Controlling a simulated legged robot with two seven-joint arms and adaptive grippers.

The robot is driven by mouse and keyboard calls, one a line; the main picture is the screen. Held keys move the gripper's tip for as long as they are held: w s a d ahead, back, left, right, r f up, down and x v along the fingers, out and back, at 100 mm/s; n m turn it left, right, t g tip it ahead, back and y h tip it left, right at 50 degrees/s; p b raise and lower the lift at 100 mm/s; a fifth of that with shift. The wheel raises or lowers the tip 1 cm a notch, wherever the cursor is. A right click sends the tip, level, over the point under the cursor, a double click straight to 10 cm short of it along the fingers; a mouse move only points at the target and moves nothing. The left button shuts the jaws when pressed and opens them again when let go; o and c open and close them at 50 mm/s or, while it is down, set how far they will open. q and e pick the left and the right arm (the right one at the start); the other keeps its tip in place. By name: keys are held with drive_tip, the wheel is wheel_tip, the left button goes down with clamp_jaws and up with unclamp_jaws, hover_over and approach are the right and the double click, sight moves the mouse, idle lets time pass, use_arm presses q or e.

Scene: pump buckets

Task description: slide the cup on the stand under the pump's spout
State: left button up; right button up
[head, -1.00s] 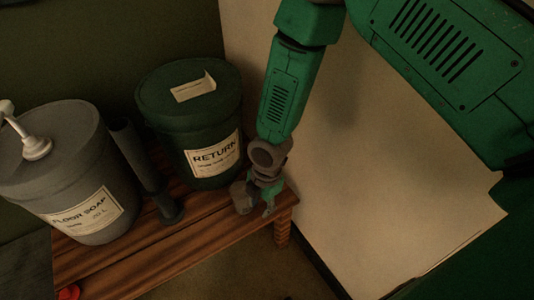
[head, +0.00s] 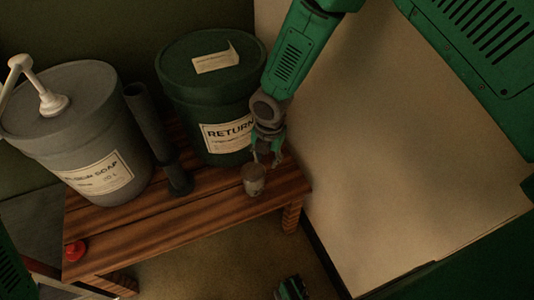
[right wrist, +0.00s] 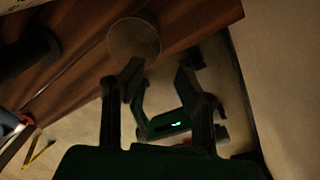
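A small grey-brown cup (head: 254,181) stands upright near the right end of the wooden bench (head: 215,215). Its round top shows in the right wrist view (right wrist: 133,40). The white pump (head: 50,99) sits on the lid of the grey floor soap bucket (head: 78,130), far left of the cup; its spout points left. My right gripper (head: 265,157) is just behind and above the cup, fingers down. In the right wrist view its fingers (right wrist: 163,62) are spread with nothing between them, and the cup is beyond the left fingertip. My left gripper is not clearly visible.
A green return bucket (head: 212,95) stands behind the cup. A dark upright tube (head: 147,120) with a dark base (head: 178,178) stands between the two buckets. A red object (head: 75,251) lies at the bench's front left corner. The bench front is otherwise clear.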

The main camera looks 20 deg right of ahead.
sight(263, 180)
drive_tip(key=f+b, duration=0.1)
drive_tip(key=f, duration=0.2)
drive_tip(key=f+b, duration=0.1)
drive_tip(key=f, duration=0.3)
drive_tip(key=f+b, duration=0.1)
drive_tip(key=f, duration=0.3)
drive_tip(key=shift+w+a+f, duration=0.1)
drive_tip(key=shift+w+a, duration=0.15)
drive_tip(key=shift+a, duration=0.1)
clamp_jaws()
